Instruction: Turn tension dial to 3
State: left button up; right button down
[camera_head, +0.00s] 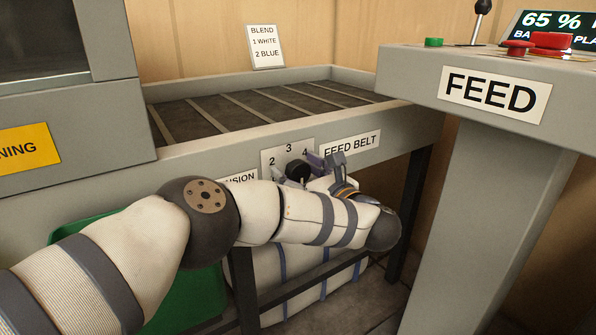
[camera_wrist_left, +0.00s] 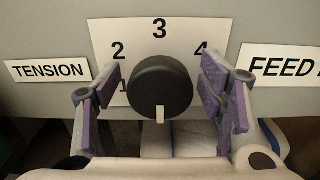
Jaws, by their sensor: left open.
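The tension dial is a round black knob (camera_wrist_left: 160,84) on a pale plate (camera_wrist_left: 104,45) marked 1, 2, 3 and 4. The 3 is straight above the knob. A short white mark shows at the knob's lower edge. My left gripper (camera_wrist_left: 163,85) is open, with a purple-padded finger on each side of the knob and a gap visible on both sides. In the head view, the knob (camera_head: 298,170) is partly hidden by my left gripper (camera_head: 310,167). My right gripper is not in view.
The TENSION label (camera_wrist_left: 47,70) and FEED BELT label (camera_head: 350,145) flank the dial. A slatted belt (camera_head: 240,107) lies behind it. A FEED console (camera_head: 490,95) with red and green buttons stands at right. A green bin (camera_head: 185,300) is below left.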

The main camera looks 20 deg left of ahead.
pick_arm(q)
jog(key=c, duration=1.1)
jog(key=shift+c, duration=0.2)
